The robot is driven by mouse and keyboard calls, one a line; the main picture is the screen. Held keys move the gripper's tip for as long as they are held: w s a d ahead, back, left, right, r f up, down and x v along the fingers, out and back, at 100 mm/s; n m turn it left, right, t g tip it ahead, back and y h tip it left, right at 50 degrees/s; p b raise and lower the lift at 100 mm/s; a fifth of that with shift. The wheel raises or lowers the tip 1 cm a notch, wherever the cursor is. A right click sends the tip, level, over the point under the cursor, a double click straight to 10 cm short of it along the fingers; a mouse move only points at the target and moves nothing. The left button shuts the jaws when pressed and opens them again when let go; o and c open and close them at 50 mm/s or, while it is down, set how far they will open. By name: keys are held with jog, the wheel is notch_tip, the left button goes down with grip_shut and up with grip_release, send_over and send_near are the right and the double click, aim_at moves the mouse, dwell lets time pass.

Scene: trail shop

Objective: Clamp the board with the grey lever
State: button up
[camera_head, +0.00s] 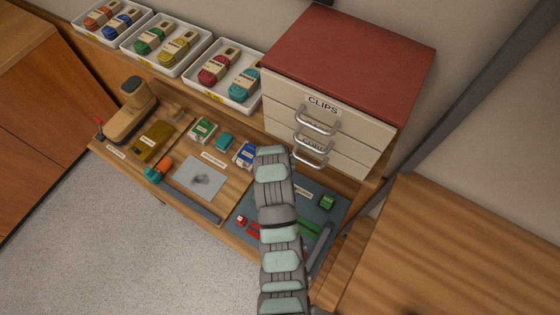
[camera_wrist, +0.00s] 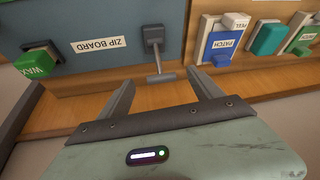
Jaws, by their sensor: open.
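In the wrist view, the grey lever (camera_wrist: 154,36) has a dark square top, a thin stem and a T-shaped crossbar. It stands at the edge of the blue-grey board (camera_wrist: 80,70), beside the ZIP BOARD label (camera_wrist: 97,47). My gripper (camera_wrist: 161,79) is open, one finger on each side of the lever's crossbar, with gaps showing; I cannot tell its height against the bar. In the head view the board (camera_head: 247,208) lies at the bench's right part, with red and green strips on it. My arm hides the lever and part of the board there.
A green WAX block (camera_wrist: 38,58) is on the board. A blue PATCH pack (camera_wrist: 223,46) and a teal block (camera_wrist: 267,38) lie beside it. The CLIPS drawer cabinet (camera_head: 340,60) stands close behind my arm. White trays of cord (camera_head: 165,45) line the back.

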jog(key=x, duration=0.3)
jog(key=shift+f+p, duration=0.1)
jog(key=shift+p, duration=0.2)
jog(key=shift+x, duration=0.9)
jog(key=shift+c, duration=0.4)
grip_shut()
